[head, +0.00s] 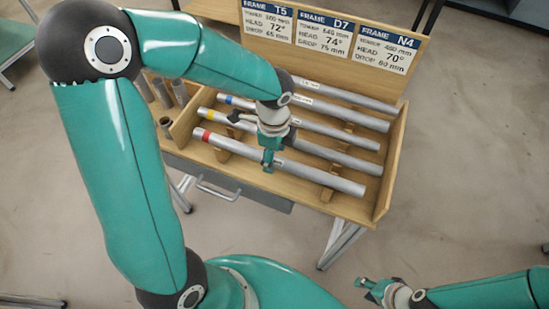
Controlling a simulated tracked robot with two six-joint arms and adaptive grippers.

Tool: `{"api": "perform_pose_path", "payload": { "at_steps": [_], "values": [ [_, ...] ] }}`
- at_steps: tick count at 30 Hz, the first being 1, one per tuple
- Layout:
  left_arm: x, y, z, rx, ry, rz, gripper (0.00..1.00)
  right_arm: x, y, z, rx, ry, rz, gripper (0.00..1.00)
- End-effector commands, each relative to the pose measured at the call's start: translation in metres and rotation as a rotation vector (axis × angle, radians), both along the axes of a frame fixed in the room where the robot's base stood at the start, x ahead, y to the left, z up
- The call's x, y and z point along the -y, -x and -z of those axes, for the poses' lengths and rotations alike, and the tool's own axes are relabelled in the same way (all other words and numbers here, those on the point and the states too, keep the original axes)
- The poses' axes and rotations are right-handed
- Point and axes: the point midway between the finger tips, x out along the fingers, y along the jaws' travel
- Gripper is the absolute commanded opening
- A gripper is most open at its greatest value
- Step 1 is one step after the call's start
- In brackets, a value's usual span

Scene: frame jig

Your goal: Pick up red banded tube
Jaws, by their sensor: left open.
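The red banded tube (318,177) is a grey metal tube with a red band near its left end. It lies in the front row of a wooden rack (388,165), resting on wooden supports. My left gripper (269,164) is open and points down at the tube, left of its middle. Its fingers overlap the tube in the picture and hide a short piece of it. I cannot tell whether they touch it. My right gripper (368,289) is low at the right, well away from the rack, and its jaw opening is unclear.
Behind lie a yellow banded tube (340,158), a blue banded tube (345,134) and another tube (350,97). Short dark tubes (180,92) stand in the left compartment. A board with frame cards (325,35) rises at the back. A drawer (230,188) is below.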

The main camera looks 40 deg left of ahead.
Motion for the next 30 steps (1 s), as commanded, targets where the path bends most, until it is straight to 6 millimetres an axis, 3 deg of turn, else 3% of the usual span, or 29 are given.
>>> {"api": "perform_pose_path", "payload": {
  "at_steps": [3,11,22,30],
  "values": [
    [-0.0002,0.0002,0.0110,-0.001,0.000,-0.001,0.62,0.0000,0.0000,0.0003,0.000,0.000,0.000,0.40],
    [0.0000,-0.0004,0.0125,0.002,0.001,-0.001,0.60,0.0000,0.0000,0.0004,0.000,0.000,0.000,0.40],
    [0.0000,-0.0005,0.0121,0.002,0.001,0.000,0.00,-0.0001,0.0001,0.0004,0.000,0.000,0.000,0.40],
    [0.0001,-0.0010,0.0116,0.004,0.001,0.000,0.00,0.0000,0.0000,0.0003,0.000,0.000,0.000,0.40]
  ]
}}
